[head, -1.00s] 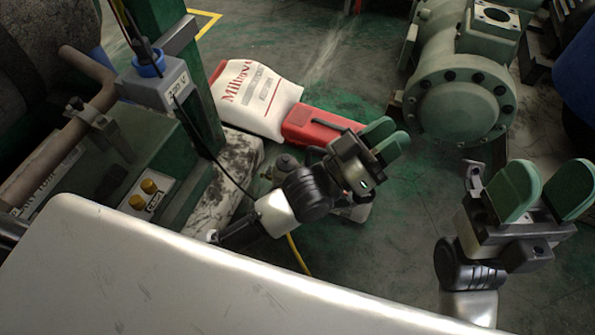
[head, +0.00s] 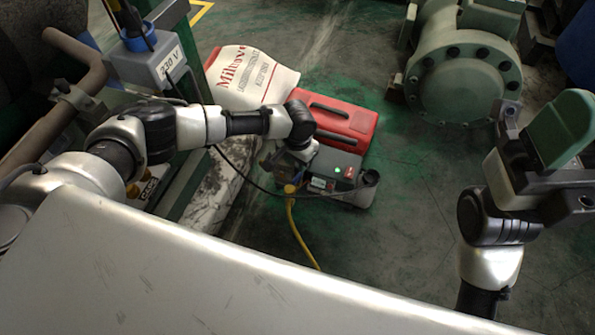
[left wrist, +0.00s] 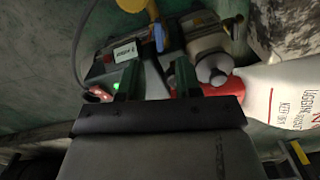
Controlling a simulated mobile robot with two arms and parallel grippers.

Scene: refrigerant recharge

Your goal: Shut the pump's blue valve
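The pump (head: 345,185) sits on the floor, a dark grey box with a red and a green light. It also fills the middle of the left wrist view (left wrist: 150,75). Its blue valve handle (left wrist: 158,38) shows there, close to the yellow hose and just beyond the fingertips. I cannot make out the handle in the head view. My left gripper (head: 287,165) reaches down over the pump's left side. In the left wrist view its green fingers (left wrist: 157,68) are apart with nothing between them. My right gripper (head: 562,140) is raised at the right, one pad hiding the other.
A red case (head: 335,120) and a white sack (head: 250,78) lie behind the pump. A yellow hose (head: 297,228) runs from it towards the front. A grey 230 V box (head: 155,65) stands left. A green machine (head: 460,85) stands back right. Floor right of the pump is clear.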

